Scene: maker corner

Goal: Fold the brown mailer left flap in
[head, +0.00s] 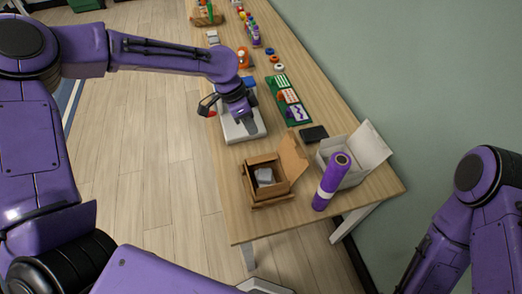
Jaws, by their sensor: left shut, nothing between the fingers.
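The brown mailer (250,182) is an open cardboard box near the front end of the wooden table. A grey item (264,175) lies inside it. A large brown flap (293,156) stands up at its right back side, and smaller flaps show along its edges. My left gripper (248,124) is shut and empty, pointing down above a white device behind the mailer, apart from the mailer. My right arm shows at the right edge; its gripper is out of the picture.
A black wallet-like item (314,134), green cards (289,99) and the white device (243,131) lie behind. The table's left and front edges are close to the mailer.

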